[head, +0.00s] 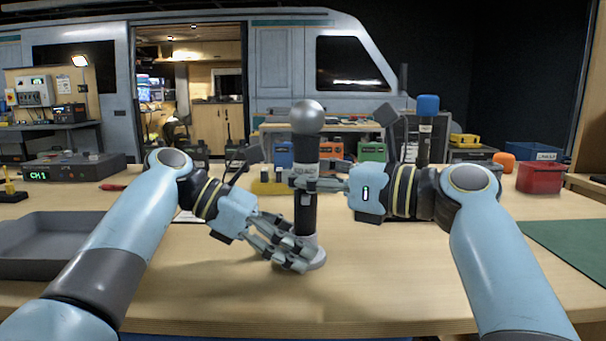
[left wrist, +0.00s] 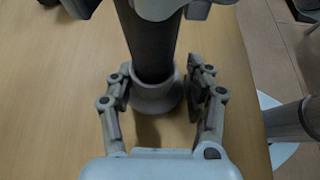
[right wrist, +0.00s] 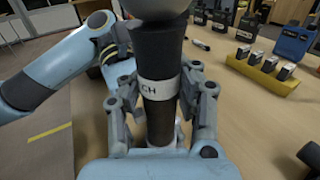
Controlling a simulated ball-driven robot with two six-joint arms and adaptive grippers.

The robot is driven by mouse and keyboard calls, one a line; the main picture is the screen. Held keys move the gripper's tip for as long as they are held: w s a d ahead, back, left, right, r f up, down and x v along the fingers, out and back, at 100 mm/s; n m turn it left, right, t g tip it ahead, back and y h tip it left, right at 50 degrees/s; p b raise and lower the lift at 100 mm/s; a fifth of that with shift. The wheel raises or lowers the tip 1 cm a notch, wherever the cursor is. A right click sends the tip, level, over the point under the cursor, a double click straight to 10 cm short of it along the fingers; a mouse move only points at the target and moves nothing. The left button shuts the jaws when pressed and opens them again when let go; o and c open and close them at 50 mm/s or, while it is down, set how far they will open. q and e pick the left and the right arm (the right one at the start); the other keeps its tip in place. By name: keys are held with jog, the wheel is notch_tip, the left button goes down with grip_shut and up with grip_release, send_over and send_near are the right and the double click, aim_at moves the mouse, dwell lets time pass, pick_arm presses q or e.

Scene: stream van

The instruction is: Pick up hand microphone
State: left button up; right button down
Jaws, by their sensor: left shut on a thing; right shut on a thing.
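The hand microphone (head: 305,155) stands upright in front of me, with a black body, a silver ball head (head: 307,117) and a white label that reads partly "COACH". Its foot sits in a grey round base (head: 318,257) on the table. My right gripper (head: 307,186) comes from the right and is shut on the black body, around the label height. The right wrist view shows its fingers on both sides of the microphone (right wrist: 158,55). My left gripper (head: 298,258) is low and shut around the grey base (left wrist: 157,97), with a finger on each side.
A second microphone with a blue head (head: 428,106) stands behind my right wrist. A grey tray (head: 40,250) lies at the left, near a CH1 box (head: 75,170). A red box (head: 540,177) and green mat (head: 570,245) are at the right. The front middle of the table is clear.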

aim_at(303, 104)
pick_arm(q)
jog(key=shift+a, duration=0.1)
dwell(0.8)
jog(key=shift+f, duration=0.1)
pick_arm(e)
notch_tip(303, 104, up, 10)
jog(key=shift+r, duration=0.1)
pick_arm(q)
jog(key=o, duration=1)
jog(key=shift+c, duration=0.2)
